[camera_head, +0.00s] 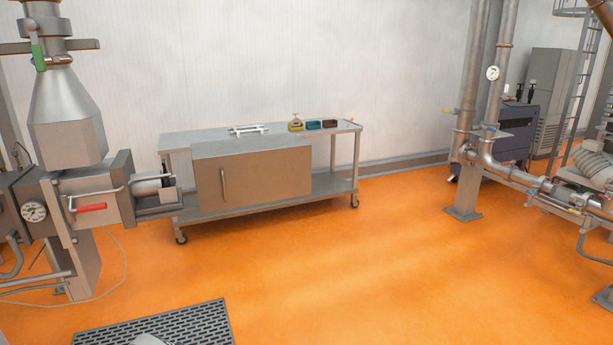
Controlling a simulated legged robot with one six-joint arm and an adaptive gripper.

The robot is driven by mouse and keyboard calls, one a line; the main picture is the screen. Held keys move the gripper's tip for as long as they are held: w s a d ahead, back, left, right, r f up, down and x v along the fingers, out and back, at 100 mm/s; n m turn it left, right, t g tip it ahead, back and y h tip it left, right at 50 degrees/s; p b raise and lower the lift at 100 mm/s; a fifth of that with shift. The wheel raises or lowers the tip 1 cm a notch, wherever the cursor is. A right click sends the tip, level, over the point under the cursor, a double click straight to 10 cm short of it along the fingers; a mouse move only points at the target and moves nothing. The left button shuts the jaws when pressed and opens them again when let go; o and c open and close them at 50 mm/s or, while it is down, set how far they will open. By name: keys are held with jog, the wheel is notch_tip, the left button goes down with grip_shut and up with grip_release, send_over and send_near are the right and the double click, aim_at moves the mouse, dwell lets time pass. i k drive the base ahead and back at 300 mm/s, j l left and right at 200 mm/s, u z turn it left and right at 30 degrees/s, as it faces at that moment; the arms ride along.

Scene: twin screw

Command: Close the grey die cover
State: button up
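A grey machine with a boxy metal head (108,193) stands at the left, with a red-gripped lever (92,207) on its front. A short cylinder and bracket (158,188) stick out from its right end, towards the table. I cannot tell for certain which part is the grey die cover, or whether it is open or shut. My gripper is not in view. A pale rounded shape shows at the bottom edge, too cut off to identify.
A wheeled metal table (338,185) with a handled cabinet (265,180) stands against the white wall. Small coloured bins (313,125) sit on top. A dark floor grate (200,325) lies in front. Pipes (472,110) stand at the right. The orange floor between is clear.

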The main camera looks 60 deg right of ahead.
aim_at(229, 174)
jog(key=z, duration=1.55)
jog(key=i+l+z, duration=0.1)
jog(key=z, duration=0.15)
jog(key=i+l, duration=2.3)
jog(key=i, duration=0.25)
jog(key=k+l+z, duration=0.05)
